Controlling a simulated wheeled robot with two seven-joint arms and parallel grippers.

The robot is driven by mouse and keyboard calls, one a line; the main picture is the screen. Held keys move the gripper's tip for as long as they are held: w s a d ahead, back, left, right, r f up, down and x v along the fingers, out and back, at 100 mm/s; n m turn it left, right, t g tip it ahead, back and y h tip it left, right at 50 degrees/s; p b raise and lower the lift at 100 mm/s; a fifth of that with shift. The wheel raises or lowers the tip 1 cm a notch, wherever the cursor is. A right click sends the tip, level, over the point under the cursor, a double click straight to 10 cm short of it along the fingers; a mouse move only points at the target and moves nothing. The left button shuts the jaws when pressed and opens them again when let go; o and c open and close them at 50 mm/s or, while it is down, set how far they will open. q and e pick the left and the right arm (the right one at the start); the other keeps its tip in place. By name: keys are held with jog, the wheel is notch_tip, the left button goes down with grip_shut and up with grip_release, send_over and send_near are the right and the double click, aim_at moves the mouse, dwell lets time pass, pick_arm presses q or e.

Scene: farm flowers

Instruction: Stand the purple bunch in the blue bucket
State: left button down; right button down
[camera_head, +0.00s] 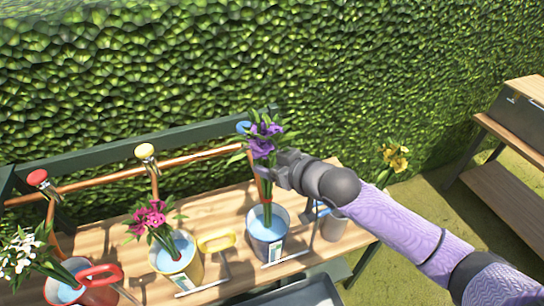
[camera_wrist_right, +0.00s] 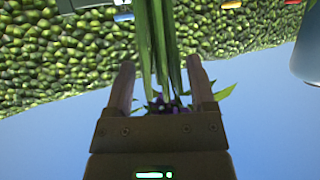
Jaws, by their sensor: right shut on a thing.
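The purple bunch (camera_head: 264,146) is upright, its green stems hanging down over the blue bucket (camera_head: 257,246). The lower stem ends overlap the bucket's opening; I cannot tell how deep they reach inside. My right gripper (camera_head: 267,172) is shut on the purple bunch just below the blooms, above the bucket. In the right wrist view, the green stems (camera_wrist_right: 162,45) pass between the two fingers (camera_wrist_right: 160,85), with a little purple showing near the palm. My left gripper is not in view.
The wooden bench (camera_head: 220,210) also holds a yellow bucket (camera_head: 183,272) with pink flowers, a red bucket (camera_head: 97,295) with white flowers, and a grey can (camera_head: 334,228). Taps stand along a copper pipe (camera_head: 200,155) behind. Yellow flowers (camera_head: 396,158) stand at the right.

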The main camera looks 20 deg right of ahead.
notch_tip(320, 180, down, 10)
jog(key=b, duration=0.5)
jog(key=shift+b, duration=0.4)
jog(key=shift+f+b, duration=0.75)
jog(key=shift+f, duration=0.35)
grip_release()
jog(key=p, duration=0.4)
send_near(271, 198)
jog(key=shift+s+d+r, duration=0.1)
jog(key=shift+s+r, duration=0.1)
